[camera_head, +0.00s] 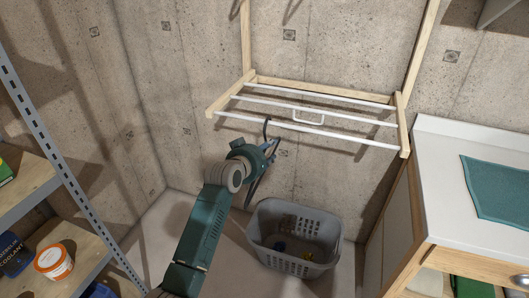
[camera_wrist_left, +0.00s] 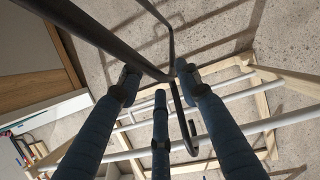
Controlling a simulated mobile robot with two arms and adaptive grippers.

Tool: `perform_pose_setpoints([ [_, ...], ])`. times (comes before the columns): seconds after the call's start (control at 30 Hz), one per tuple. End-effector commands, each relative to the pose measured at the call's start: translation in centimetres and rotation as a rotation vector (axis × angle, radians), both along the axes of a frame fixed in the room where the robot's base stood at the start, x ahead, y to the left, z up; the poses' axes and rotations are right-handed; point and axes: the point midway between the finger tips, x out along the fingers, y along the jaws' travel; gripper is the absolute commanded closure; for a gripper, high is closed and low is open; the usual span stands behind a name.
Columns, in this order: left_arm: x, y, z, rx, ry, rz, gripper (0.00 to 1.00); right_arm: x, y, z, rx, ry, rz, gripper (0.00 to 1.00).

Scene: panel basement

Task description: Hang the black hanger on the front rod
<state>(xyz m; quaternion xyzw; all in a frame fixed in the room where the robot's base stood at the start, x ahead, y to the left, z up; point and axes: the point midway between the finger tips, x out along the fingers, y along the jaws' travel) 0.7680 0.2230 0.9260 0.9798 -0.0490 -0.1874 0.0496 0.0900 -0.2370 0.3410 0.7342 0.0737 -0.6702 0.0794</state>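The black hanger (camera_head: 266,133) is in my left gripper (camera_head: 262,150), held in the air with its hook up and its body hanging below. In the left wrist view the dark hanger (camera_wrist_left: 108,42) passes between the blue fingers of my left gripper (camera_wrist_left: 158,78), its hook (camera_wrist_left: 186,125) pointing towards the rack. The front rod (camera_head: 340,135) is the white rod nearest me on the wooden wall rack. In the head view the hook top overlaps the rod's left part; I cannot tell whether they touch. My right gripper is in neither view.
The wooden rack frame (camera_head: 215,104) holds further white rods and a small white bracket (camera_head: 308,116). A grey laundry basket (camera_head: 325,225) stands below. A counter (camera_head: 440,150) with a teal cloth (camera_head: 497,185) is at right; a metal shelf (camera_head: 50,147) is at left.

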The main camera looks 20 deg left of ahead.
Motion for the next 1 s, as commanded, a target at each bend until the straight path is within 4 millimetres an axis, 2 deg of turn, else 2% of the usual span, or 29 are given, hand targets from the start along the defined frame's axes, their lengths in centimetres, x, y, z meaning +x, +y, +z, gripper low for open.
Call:
perform_pose_setpoints([
  [0.17, -1.7, 0.3, 0.6, 0.002, -0.002, 0.000, 0.66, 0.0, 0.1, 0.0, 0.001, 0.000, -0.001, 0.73],
  [0.6, -9.5, 1.2, 3.6, 0.001, 0.000, 0.000, 0.66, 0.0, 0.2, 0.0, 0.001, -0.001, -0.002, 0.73],
  [0.87, -11.0, 1.4, 4.3, 0.000, 0.001, 0.000, 0.66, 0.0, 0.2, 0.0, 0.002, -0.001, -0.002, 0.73],
  [0.97, -11.5, 1.2, 3.6, 0.005, 0.015, -0.002, 0.66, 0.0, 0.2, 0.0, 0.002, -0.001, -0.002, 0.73],
  [1.0, -12.1, 1.1, 2.8, 0.012, 0.035, -0.006, 0.66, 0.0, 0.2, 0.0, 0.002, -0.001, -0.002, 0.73],
])
